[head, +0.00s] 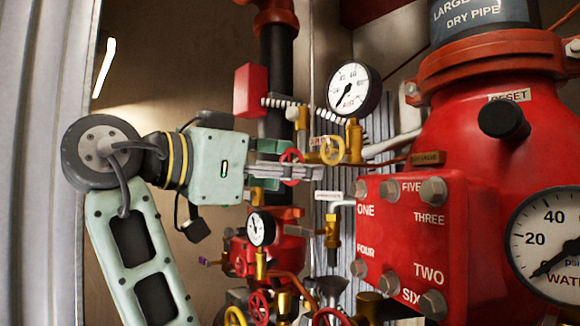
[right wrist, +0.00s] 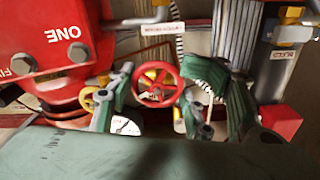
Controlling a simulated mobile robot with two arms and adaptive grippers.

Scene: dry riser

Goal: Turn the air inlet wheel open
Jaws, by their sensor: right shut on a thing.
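A small red handwheel (head: 291,157), which I take for the air inlet wheel, sits at the left end of a brass fitting below the round gauge. My right gripper (head: 318,172) reaches it from the left in the head view, with its grey fingers across the wheel's lower part. In the right wrist view the red wheel (right wrist: 158,82) is between the two green fingers of my right gripper (right wrist: 160,110), which are shut on it. The wheel's lower rim is partly hidden by the fingers in the head view. My left gripper is not seen.
The gauge (head: 353,90) is above, and a red box (head: 251,91) is at upper left. The big red valve body (head: 405,235) is at right. More small valves and a gauge (head: 261,229) crowd below.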

